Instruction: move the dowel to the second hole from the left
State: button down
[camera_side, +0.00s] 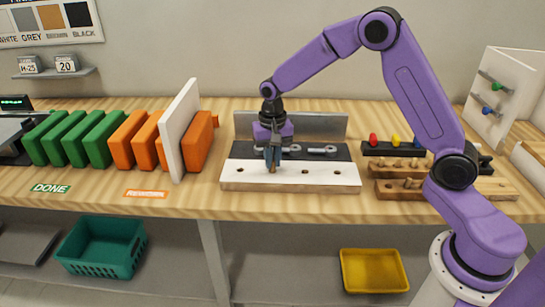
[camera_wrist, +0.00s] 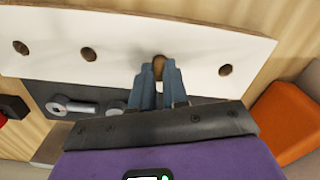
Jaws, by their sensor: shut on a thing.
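A white board (camera_side: 320,178) with a row of holes lies flat on the bench. My gripper (camera_side: 272,158) is shut on a short brown wooden dowel (camera_side: 273,169) and points down over the board, at the second hole place from the left in the side view. In the wrist view the dowel (camera_wrist: 159,62) shows between the fingertips (camera_wrist: 159,72), in line with the row. Open holes show on both sides of it, one (camera_wrist: 225,70) on one side and two on the other. The dowel's lower end meets the hole place; how deep it sits I cannot tell.
Metal clamps (camera_side: 322,150) lie on a dark strip behind the board. Wooden racks with dowels (camera_side: 400,163) stand to the right. A white panel (camera_side: 178,128) and orange slabs (camera_side: 197,142) stand upright to the left, green slabs farther left.

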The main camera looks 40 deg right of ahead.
jog(key=shift+f, duration=0.35)
dwell(0.5)
jog(key=c, duration=1.1)
grip_release()
jog(key=shift+o, duration=0.2)
jog(key=shift+r, duration=2.5)
